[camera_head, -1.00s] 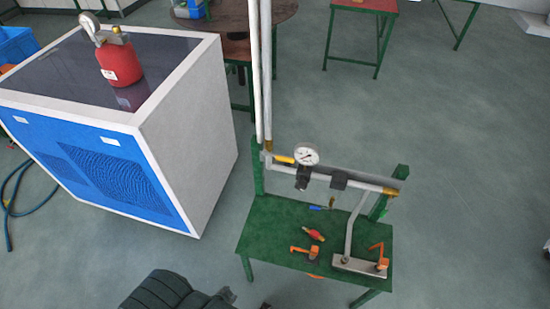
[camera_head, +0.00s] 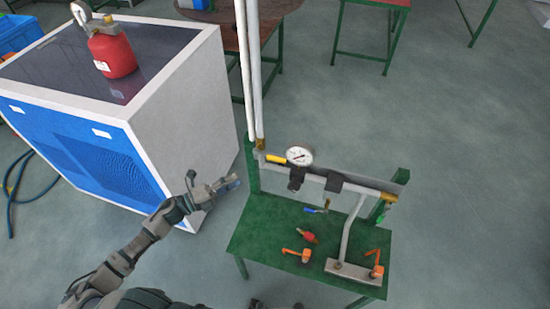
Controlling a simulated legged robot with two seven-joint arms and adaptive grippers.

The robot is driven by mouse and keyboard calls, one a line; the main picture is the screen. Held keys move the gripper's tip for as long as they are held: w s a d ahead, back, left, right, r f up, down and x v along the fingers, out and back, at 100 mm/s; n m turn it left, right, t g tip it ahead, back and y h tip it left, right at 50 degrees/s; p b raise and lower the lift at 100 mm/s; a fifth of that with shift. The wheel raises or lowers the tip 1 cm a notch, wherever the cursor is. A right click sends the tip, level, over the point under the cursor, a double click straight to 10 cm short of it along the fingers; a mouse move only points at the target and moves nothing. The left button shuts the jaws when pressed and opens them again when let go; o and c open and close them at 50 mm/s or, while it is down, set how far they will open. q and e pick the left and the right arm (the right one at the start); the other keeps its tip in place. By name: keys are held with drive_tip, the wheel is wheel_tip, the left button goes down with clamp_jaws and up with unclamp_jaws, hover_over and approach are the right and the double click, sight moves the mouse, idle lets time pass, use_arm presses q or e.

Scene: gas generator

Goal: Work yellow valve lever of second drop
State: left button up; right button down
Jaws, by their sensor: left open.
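A yellow valve lever (camera_head: 276,159) lies along the horizontal pipe, just left of the round white gauge (camera_head: 299,156) on the green bench. It is near the foot of two tall white vertical pipes (camera_head: 250,70). Which drop it belongs to I cannot tell. A blue-handled valve (camera_head: 314,210) hangs below the pipe. My left gripper (camera_head: 230,184) is open and empty, left of the bench and in front of the white cabinet side, apart from the lever. My right gripper is not in view.
The green bench (camera_head: 262,232) carries orange valve pieces (camera_head: 297,255), a red piece (camera_head: 308,237) and a grey base plate (camera_head: 352,271). The white and blue cabinet (camera_head: 185,110) with a red canister (camera_head: 112,55) stands left. The floor right of the bench is clear.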

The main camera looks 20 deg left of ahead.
sight(275, 158)
use_arm(q)
drive_tip(key=p+x, duration=0.3)
drive_tip(key=x, duration=1.2)
drive_tip(key=shift+w, duration=0.25)
drive_tip(key=shift+w+d+p, duration=0.3)
drive_tip(key=shift+d, duration=0.1)
drive_tip(key=shift+f, duration=0.1)
drive_tip(key=shift+a, duration=0.1)
clamp_jaws()
